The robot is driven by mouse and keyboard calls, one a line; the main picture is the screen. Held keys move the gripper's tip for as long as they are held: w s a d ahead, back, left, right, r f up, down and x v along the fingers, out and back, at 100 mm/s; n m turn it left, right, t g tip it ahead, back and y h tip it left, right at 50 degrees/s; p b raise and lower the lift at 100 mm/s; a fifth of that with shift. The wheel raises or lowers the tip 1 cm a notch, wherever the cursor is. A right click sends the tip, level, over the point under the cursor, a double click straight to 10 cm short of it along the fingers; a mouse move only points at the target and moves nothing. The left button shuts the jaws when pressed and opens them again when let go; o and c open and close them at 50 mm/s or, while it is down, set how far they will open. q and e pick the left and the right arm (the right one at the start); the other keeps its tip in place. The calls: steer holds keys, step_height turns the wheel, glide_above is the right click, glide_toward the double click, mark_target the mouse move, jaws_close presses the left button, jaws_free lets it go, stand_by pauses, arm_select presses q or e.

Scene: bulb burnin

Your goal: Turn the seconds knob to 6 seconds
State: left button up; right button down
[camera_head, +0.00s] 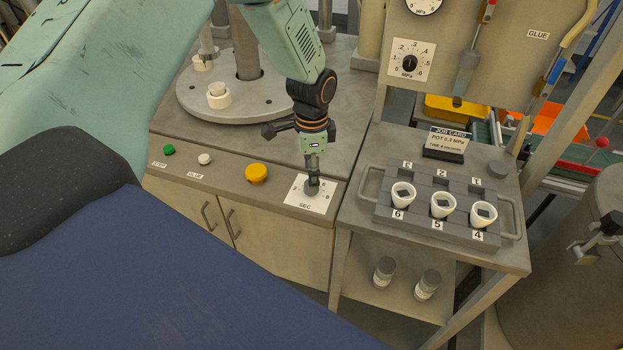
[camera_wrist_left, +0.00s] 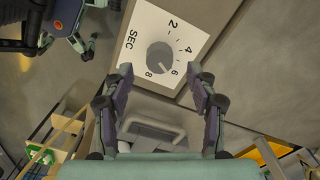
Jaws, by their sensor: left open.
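The round grey seconds knob (camera_head: 311,188) sits on a white SEC plate (camera_head: 319,205) on the bench's front panel. In the left wrist view the knob (camera_wrist_left: 160,57) is inside the plate's 2, 4, 6, 8 scale, and its pale pointer mark seems to face the 6. My left gripper (camera_head: 312,178) reaches down from above at the knob in the head view. In the wrist view its fingers (camera_wrist_left: 160,75) are spread, with the knob just beyond the gap between the tips. Contact cannot be told. My right gripper is not seen.
A yellow button (camera_head: 256,174), a white glue button (camera_head: 204,159) and a green stop button (camera_head: 168,149) lie left of the plate. A grey tray (camera_head: 427,222) with white cups stands right. The job card (camera_head: 445,143) reads 6 seconds, as far as legible.

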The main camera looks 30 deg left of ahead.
arm_select(q)
step_height(320, 180, up, 9)
steer(key=shift+f, duration=0.2)
steer(key=shift+s, duration=0.15)
stand_by(0.3)
